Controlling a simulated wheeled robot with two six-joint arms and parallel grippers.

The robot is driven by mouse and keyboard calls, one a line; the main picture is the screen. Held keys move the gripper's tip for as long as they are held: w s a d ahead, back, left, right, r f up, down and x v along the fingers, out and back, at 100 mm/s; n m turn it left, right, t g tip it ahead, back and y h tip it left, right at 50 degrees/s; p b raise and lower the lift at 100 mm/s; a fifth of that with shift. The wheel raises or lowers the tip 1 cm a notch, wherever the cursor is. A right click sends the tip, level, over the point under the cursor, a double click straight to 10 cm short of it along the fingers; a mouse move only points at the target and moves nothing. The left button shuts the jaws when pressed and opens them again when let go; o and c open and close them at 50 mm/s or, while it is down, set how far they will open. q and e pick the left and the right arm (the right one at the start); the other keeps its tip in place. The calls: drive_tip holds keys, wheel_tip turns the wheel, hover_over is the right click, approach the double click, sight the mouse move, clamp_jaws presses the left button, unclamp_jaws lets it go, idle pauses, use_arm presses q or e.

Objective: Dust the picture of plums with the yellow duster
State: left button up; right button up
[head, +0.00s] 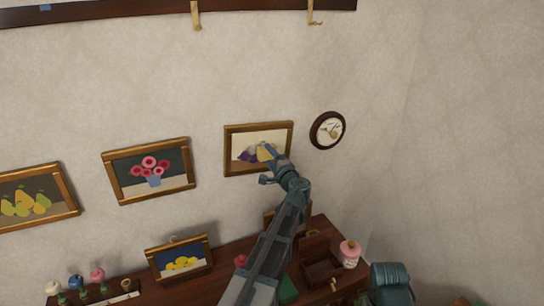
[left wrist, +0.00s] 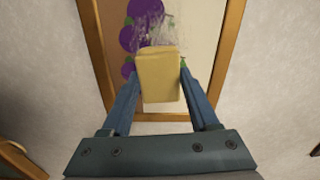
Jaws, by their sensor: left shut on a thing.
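My left gripper (head: 266,164) is in front of the picture's lower right part. It is shut on the yellow duster (left wrist: 158,78), a block held between the two fingers. The duster overlaps the picture in the left wrist view; I cannot tell if it touches. My right gripper is not in view.
A flower picture (head: 125,190) and a pear picture (head: 30,212) hang to the left. Below, a dark shelf (head: 215,290) bears a lemon picture (head: 180,262), a wooden box (head: 322,270) and a pink-topped jar (head: 349,254).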

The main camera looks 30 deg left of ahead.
sight(260, 156)
use_arm(q)
drive_tip(key=shift+s+a, duration=1.1)
drive_tip(key=shift+s, duration=0.1)
drive_tip(key=shift+s+a, duration=1.3)
drive_tip(key=shift+s, duration=0.3)
drive_tip(key=shift+r+p, duration=0.3)
drive_tip(key=shift+w+d, duration=1.45)
drive_tip(key=shift+w, duration=0.15)
